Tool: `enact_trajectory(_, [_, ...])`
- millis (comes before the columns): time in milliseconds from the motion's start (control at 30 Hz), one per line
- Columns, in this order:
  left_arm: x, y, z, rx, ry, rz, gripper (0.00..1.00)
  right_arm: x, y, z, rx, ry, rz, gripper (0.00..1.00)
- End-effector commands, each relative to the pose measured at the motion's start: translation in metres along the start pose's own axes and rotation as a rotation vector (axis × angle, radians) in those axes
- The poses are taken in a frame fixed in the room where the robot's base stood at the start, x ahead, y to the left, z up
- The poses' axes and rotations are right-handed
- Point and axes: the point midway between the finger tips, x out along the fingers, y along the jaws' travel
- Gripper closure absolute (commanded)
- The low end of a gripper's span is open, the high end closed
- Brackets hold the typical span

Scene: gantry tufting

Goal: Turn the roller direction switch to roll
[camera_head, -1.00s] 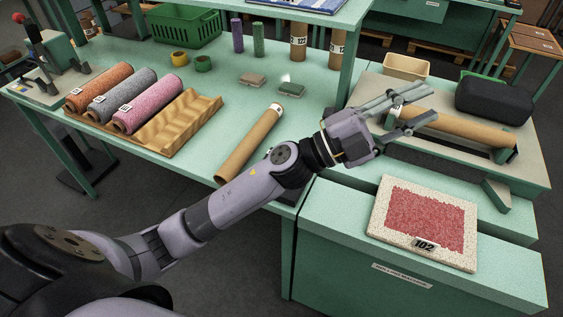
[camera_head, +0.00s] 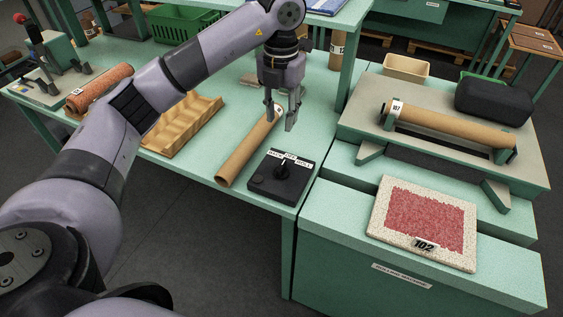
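The roller direction switch (camera_head: 280,178) is a black box on the front right corner of the green table. It has a dark knob and white labels along its back edge; "BACK", "OFF" and "ROLL" seem legible. The knob's pointer seems to face the middle label, but it is small. My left gripper (camera_head: 281,122) points down above and behind the box, apart from it. Its fingers are spread with a gap and nothing is held between them. My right gripper does not show.
To the right, the rolling machine (camera_head: 400,250) carries a cardboard tube (camera_head: 450,127) labelled 107 and a red and cream rug sample (camera_head: 430,222) marked 102. A wooden cradle (camera_head: 185,128) and a rust-coloured roll (camera_head: 100,88) lie left, partly behind my arm.

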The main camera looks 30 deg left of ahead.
Motion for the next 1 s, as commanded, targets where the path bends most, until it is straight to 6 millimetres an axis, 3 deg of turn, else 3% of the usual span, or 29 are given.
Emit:
enact_trajectory(600, [0.127,-0.002,-0.002,0.004,0.005,-0.005,0.69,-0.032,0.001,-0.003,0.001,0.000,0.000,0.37])
enact_trajectory(800, [0.154,-0.003,-0.001,0.004,0.002,-0.006,0.69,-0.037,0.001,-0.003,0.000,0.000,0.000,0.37])
enact_trajectory(1000, [0.163,-0.003,-0.001,0.005,-0.001,-0.005,0.69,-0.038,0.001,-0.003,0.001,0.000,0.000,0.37])
